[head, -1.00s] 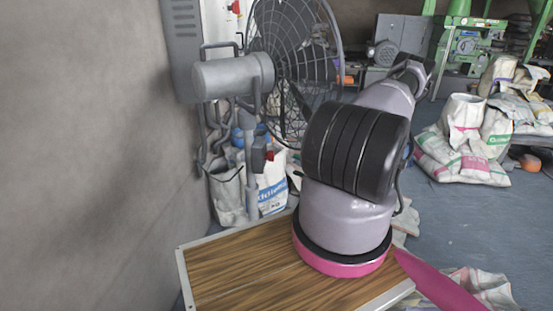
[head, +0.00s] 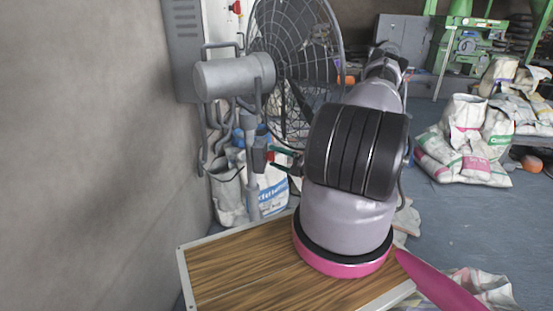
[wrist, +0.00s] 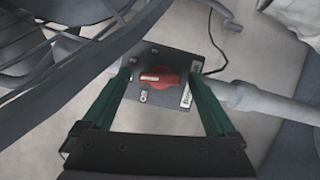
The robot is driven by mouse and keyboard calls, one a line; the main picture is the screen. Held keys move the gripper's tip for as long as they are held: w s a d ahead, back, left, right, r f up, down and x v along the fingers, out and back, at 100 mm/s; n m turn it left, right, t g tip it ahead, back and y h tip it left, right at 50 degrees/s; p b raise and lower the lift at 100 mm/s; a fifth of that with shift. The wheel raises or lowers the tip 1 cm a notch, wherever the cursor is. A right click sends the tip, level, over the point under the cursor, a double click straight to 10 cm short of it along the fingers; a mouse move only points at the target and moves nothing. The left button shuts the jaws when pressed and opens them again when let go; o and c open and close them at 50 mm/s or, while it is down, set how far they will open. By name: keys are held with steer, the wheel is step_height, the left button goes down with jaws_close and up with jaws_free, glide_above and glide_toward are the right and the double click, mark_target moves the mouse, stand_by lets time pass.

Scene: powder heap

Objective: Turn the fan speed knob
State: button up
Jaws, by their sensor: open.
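The fan speed knob (wrist: 158,80) is red and sits on a dark grey control box (wrist: 150,61) on the fan's pole. In the wrist view it lies between the two green fingers of my gripper (wrist: 160,76), with a gap on each side. The fingers are open and reach the box's sides; I cannot tell whether they touch it. In the head view the box (head: 259,156) and the red knob (head: 270,156) show left of my arm, with my gripper (head: 282,158) right at them. The grey fan (head: 298,45) stands above.
A wood-topped surface (head: 225,275) with a metal edge lies in front. A wall (head: 90,150) is on the left. White sacks (head: 270,188) stand behind the pole. More sacks (head: 465,160) and green machinery (head: 465,45) are at the right, with open floor between.

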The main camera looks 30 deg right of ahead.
steer(key=c, duration=1.4)
steer(key=shift+o, duration=0.2)
steer(key=shift+n, duration=0.3)
steer(key=n+y, duration=0.1)
steer(key=n, duration=0.2)
steer(key=n+y, duration=0.2)
steer(key=n, duration=0.2)
steer(key=n+y, duration=0.1)
steer(key=n, duration=0.3)
steer(key=shift+f+y, duration=0.3)
steer(key=shift+f, duration=0.05)
steer(key=shift+d+n, duration=0.1)
steer(key=shift+n, duration=0.3)
steer(key=o, duration=1.4)
steer(key=shift+c, duration=0.2)
